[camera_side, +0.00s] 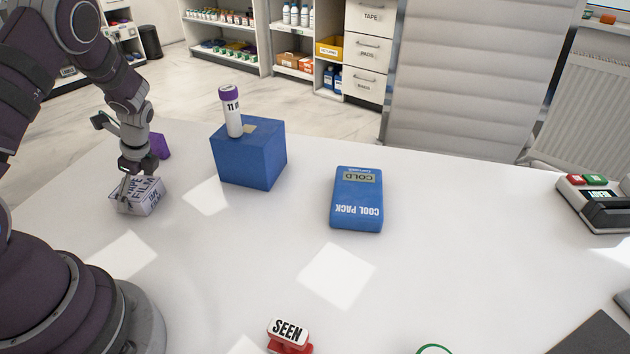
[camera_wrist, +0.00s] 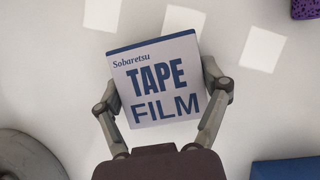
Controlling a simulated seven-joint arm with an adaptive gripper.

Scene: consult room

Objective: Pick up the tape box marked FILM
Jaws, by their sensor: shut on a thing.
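The tape box marked FILM (camera_wrist: 155,80) is white with dark blue lettering and a blue edge. In the wrist view it fills the middle, with its label facing the camera. My gripper (camera_wrist: 165,98) is shut on it, with one finger against each side. In the side view the box (camera_side: 148,197) is at the left of the white table, slightly turned, and my gripper (camera_side: 133,188) reaches down onto it from above. I cannot tell whether the box touches the table or is slightly above it.
A purple object (camera_side: 159,146) lies just behind my gripper. A blue block (camera_side: 248,160) with a vial (camera_side: 231,112) on top stands to the right, then a blue cool pack (camera_side: 357,199). A SEEN stamp (camera_side: 289,335) is at the front. The table between them is clear.

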